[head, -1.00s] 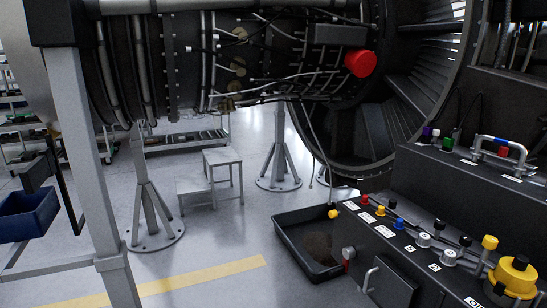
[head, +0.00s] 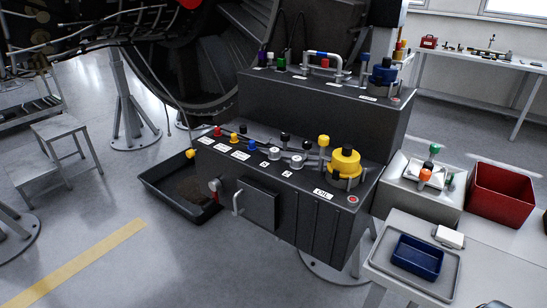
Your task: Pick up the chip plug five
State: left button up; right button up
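I cannot single out chip plug five; no readable number marks it. Small coloured caps and plugs stand along the lower step of the dark service unit (head: 295,215): a red one (head: 217,131), a yellow one (head: 234,138), a blue one (head: 248,143) and several black or silver ones. White labels lie beside them, too small to read. An orange-capped item (head: 425,174) and a green-capped item (head: 434,150) stand at the pale box on the right. Neither of my grippers shows clearly in the head view.
A dark blue bin (head: 417,258) sits on a grey tray (head: 385,262) on the right-hand table. A red bin (head: 503,194) stands behind it. A black drip tray (head: 150,182) lies on the floor left of the unit. The floor at front left is clear.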

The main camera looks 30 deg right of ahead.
aim_at(275, 155)
jog(key=z, duration=2.15)
jog(key=u, duration=1.15)
jog(key=l+z, duration=0.25)
jog(key=l, duration=0.3)
jog(key=i+l+z, duration=0.1)
jog(key=l+z, duration=0.15)
jog(key=l, duration=0.3)
